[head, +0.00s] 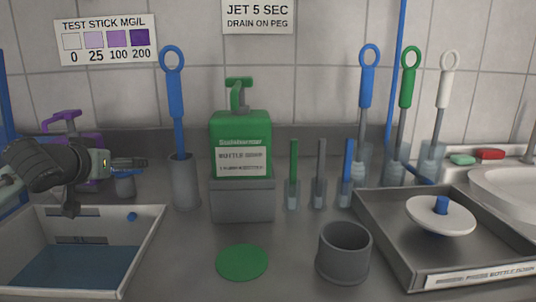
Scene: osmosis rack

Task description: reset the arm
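My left arm comes in from the left, with its dark gripper (143,163) pointing right above the back of a grey bin and in front of a purple pump bottle (66,145). The fingers are small and seen from the side, so I cannot tell whether they are open or shut. No held object can be made out. The arm hides part of the purple bottle. My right gripper is not in view.
A grey bin (146,243) with a blue bottom stands below the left arm. A green bottle (240,135), a grey cup (343,252), several brushes in holders and a tray (385,240) with a white disc (440,217) stand rightward. A green disc (242,262) lies front centre.

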